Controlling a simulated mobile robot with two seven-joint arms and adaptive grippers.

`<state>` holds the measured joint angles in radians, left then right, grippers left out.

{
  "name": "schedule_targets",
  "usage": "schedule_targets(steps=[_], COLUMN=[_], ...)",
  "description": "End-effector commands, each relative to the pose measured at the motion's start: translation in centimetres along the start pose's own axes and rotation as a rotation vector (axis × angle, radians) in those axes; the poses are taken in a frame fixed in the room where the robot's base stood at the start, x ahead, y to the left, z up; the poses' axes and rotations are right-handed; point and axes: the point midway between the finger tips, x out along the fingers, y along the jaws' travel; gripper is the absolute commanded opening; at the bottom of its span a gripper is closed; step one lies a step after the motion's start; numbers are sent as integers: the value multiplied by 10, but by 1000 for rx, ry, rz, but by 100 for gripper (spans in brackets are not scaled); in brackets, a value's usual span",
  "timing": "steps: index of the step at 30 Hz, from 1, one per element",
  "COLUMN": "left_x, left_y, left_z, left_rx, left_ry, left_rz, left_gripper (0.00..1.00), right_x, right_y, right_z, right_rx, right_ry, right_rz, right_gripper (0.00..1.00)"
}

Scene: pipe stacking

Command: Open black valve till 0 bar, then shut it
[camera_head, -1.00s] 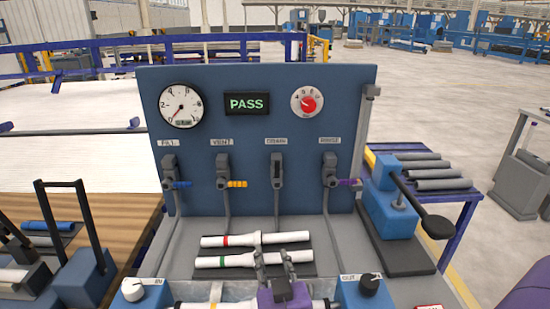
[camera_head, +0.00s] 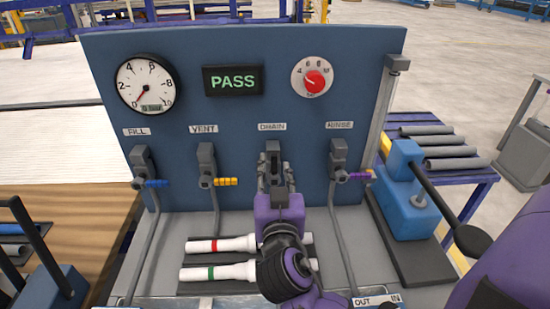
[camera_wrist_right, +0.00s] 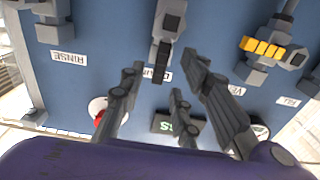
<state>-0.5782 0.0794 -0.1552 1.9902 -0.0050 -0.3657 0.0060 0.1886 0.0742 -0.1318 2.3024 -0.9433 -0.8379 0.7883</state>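The black valve (camera_head: 273,153) sits under the DRAIN label on the blue panel. Its black handle runs up and down, and the gripper partly covers it in the head view. My right gripper (camera_head: 276,172) is in front of this valve. In the right wrist view, the fingers (camera_wrist_right: 163,65) are apart, with the black handle (camera_wrist_right: 160,67) between their tips; contact cannot be told. The round gauge (camera_head: 147,84) has its red needle at the lower left, by the 0 mark. My left gripper is not in view.
Blue (camera_head: 157,184), yellow (camera_head: 226,181) and purple (camera_head: 359,175) valve handles lie sideways along the panel. A green PASS display (camera_head: 233,81) and a red knob (camera_head: 313,81) are above. White pipes (camera_head: 215,271) lie below. A blue lever press (camera_head: 408,195) stands at right.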

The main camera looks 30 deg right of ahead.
Motion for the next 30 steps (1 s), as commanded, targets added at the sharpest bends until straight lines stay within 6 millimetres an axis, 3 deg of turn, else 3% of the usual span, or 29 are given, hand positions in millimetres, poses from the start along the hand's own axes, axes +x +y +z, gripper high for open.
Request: schedule_targets(steps=[7, 18, 25, 30], left_x=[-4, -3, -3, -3], left_y=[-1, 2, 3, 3], left_z=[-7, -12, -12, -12], left_rx=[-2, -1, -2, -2], left_ry=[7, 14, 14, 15], left_rz=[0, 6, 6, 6], left_gripper=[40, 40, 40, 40], right_x=[34, 40, 40, 40], right_y=[0, 0, 0, 0], right_z=[-2, 0, 0, 0], right_rx=[-1, 1, 1, 0], right_ry=[2, -1, -1, -1], right_rz=[1, 1, 1, 1], right_gripper=[30, 30, 0, 0])
